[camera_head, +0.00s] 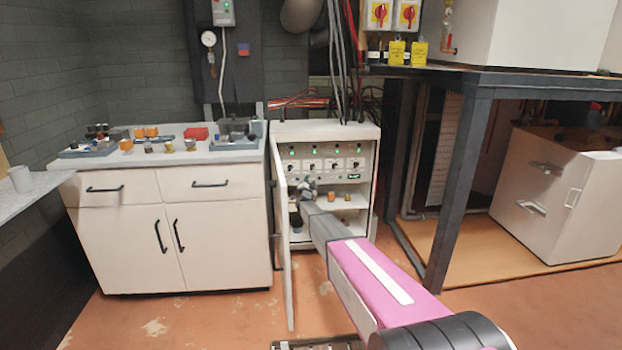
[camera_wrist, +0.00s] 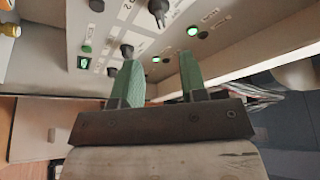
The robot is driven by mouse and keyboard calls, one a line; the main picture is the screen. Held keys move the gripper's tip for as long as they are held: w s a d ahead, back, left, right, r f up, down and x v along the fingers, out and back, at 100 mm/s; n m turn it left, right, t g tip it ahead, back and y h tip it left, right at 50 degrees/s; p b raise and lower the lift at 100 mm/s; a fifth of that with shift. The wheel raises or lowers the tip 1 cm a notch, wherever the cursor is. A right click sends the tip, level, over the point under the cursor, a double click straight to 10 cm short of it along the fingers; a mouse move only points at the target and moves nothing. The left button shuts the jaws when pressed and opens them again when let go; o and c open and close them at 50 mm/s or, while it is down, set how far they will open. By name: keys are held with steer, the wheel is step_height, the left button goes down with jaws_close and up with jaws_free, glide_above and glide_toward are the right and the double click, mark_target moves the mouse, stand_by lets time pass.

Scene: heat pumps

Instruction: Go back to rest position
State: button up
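My gripper (camera_head: 308,187) is at the open front of the white control cabinet (camera_head: 350,131), close to its panel of switches. In the wrist view my gripper (camera_wrist: 158,75) shows two green fingers spread apart with nothing between them. A dark rotary switch (camera_wrist: 127,50) is just beyond the left finger; I cannot tell whether they touch. Another dark switch (camera_wrist: 158,10) and several lit green lamps sit on the panel (camera_wrist: 125,30). My arm reaches from the lower right into the cabinet opening.
The open cabinet door (camera_head: 285,250) stands left of my arm. A white counter (camera_head: 165,225) with small parts is at the left. A dark metal frame (camera_head: 460,180) stands at the right. Small orange parts lie on the cabinet's inner shelf (camera_head: 352,203). Floor is clear in front of the counter.

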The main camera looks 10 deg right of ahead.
steer(key=shift+s, duration=0.15)
steer(key=s+d+n+g+y, duration=0.1)
steer(key=s+n+g, duration=0.3)
steer(key=s, duration=1.8)
steer(key=s+d+f+n+g+y, duration=0.1)
steer(key=s+n+g+y, duration=0.2)
steer(key=s+g, duration=0.6)
steer(key=s+d+f+n+g+y, duration=0.1)
steer(key=s+n+g, duration=0.5)
steer(key=s, duration=3)
steer(key=shift+g+y, duration=0.5)
steer(key=shift+y, duration=0.1)
steer(key=shift+s+d+f, duration=0.1)
